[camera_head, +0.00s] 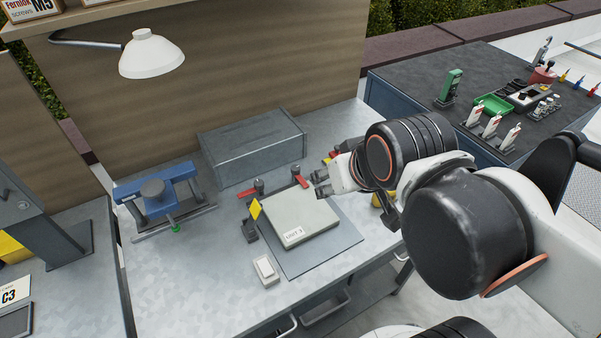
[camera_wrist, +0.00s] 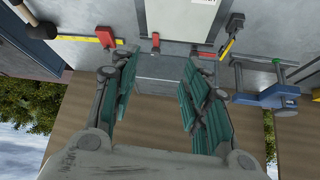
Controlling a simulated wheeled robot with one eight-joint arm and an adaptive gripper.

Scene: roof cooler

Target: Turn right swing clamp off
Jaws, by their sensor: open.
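A pale flat unit (camera_head: 300,218) lies on a grey mat on the bench. Two swing clamps with red handles stand at its back edge: the left one (camera_head: 250,191) and the right one (camera_head: 301,180). My gripper (camera_head: 322,183) is open and empty, just right of the right clamp and above the unit's back right corner. In the wrist view, which looks from the opposite side, the right clamp (camera_wrist: 155,41) appears between and beyond my fingertips (camera_wrist: 160,62), apart from them. The left clamp (camera_wrist: 206,55) shows to the right there.
A grey metal box (camera_head: 252,150) stands behind the clamps. A blue vise-like fixture (camera_head: 158,192) is at left. A lamp (camera_head: 151,55) hangs above.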

